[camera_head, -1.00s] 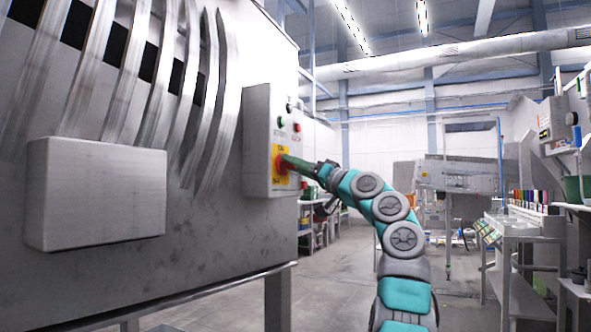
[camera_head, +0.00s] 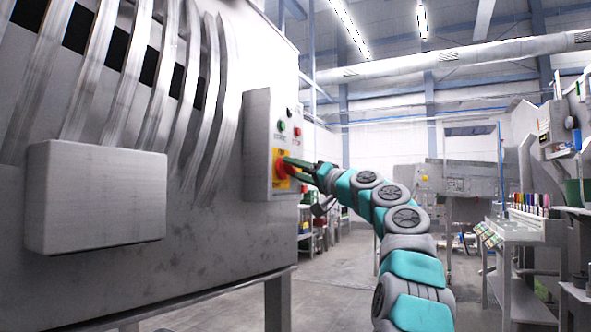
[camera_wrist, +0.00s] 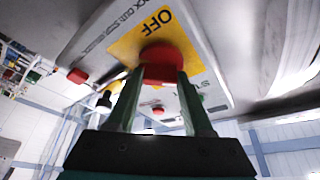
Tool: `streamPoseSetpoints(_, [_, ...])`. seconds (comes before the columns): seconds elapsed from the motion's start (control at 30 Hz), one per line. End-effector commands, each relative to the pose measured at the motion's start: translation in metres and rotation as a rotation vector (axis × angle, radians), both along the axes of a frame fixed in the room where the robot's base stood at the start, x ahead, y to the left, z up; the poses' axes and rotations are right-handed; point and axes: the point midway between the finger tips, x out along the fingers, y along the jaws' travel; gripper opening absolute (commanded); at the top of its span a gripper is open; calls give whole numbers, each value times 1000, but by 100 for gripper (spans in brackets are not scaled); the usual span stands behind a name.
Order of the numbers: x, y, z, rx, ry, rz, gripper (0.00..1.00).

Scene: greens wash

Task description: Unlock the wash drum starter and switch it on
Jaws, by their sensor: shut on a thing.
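The starter is a grey box (camera_head: 258,150) on the side of the drum machine, with a yellow plate (camera_head: 279,184) and a red rotary knob (camera_head: 281,170). In the wrist view the red knob (camera_wrist: 162,60) sits on the yellow plate (camera_wrist: 137,47), where the word OFF shows, tilted. My gripper (camera_head: 293,164) reaches the knob from the right. In the wrist view my gripper's fingers (camera_wrist: 157,92) stand on either side of the knob and are shut on it. Part of the knob is hidden by the fingers. I see no separate padlock.
Above the knob are a green button (camera_head: 281,125), a red button (camera_head: 297,129) and a small black one (camera_head: 289,113). A blank metal box (camera_head: 95,197) projects from the machine at left. Floor is clear in the middle; benches (camera_head: 525,228) stand at right.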

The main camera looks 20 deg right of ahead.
Motion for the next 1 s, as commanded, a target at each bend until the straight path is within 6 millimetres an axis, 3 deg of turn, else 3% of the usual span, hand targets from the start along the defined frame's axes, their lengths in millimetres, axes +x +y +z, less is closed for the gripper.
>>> streamPoseSetpoints(0.33, [-1,1,5,111,87,1,0])
streamPoseSetpoints(1.0, [-1,-1,5,562,435,-4,0])
